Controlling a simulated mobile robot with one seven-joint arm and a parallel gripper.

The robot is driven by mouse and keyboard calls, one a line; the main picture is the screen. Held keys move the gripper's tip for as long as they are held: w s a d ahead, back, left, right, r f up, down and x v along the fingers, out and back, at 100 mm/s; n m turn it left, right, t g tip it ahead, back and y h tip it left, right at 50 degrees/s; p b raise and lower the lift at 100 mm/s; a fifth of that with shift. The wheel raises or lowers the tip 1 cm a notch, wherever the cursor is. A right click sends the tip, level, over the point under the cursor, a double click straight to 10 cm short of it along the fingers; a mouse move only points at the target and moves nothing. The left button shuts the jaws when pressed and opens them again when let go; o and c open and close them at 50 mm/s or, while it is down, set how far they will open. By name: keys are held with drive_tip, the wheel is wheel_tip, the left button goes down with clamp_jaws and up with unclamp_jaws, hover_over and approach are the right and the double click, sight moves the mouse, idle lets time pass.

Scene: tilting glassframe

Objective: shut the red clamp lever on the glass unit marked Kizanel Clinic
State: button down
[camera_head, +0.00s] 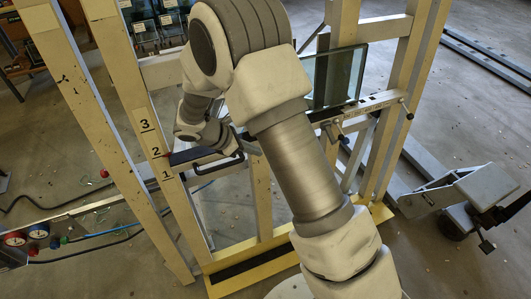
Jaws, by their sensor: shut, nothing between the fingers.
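A greenish glass pane (340,80) stands upright in the yellow frame (345,30), right of my arm. No Kizanel Clinic marking can be read on it. My gripper (236,144) is shut at the end of my folded arm, beside the frame's crossbar and left of the pane; its fingertips are mostly hidden by my wrist and cannot be made out clearly. A small red spot (168,155) shows at the post beside the number 2; I cannot tell whether it is the clamp lever. No red lever is clearly visible elsewhere, and my arm covers part of the crossbar.
A dark bent handle (218,166) sits below my wrist. Knobs (334,133) project from the right crossbar. A grey clamp-like stand (455,195) is at right. Gauges (38,231) and a blue hose (105,233) lie at lower left.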

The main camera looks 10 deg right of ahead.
drive_tip(key=shift+v, duration=2.25)
drive_tip(key=shift+w, duration=0.2)
drive_tip(key=s+d+r+m+g+y, duration=0.1)
drive_tip(key=s+d+r+m+y, duration=0.1)
drive_tip(key=s+d+r+m, duration=0.4)
drive_tip(key=s+d+r+m+y, duration=0.1)
drive_tip(key=s+d+r+m, duration=0.2)
drive_tip(key=r, duration=0.6)
drive_tip(key=s+d+r+m+t+y, duration=0.1)
drive_tip(key=s+r+m+y, duration=0.1)
drive_tip(key=s+m, duration=0.4)
drive_tip(key=s+d+r+m+t+y, duration=0.1)
drive_tip(key=s+r+m+t+y, duration=0.1)
drive_tip(key=s, duration=0.7)
wheel_tip(320, 180, up, 3)
drive_tip(key=m+y, duration=0.1)
drive_tip(key=m, duration=0.2)
drive_tip(key=shift+s+f+m+t, duration=0.2)
drive_tip(key=shift+m+t, duration=0.1)
drive_tip(key=shift+m, duration=0.1)
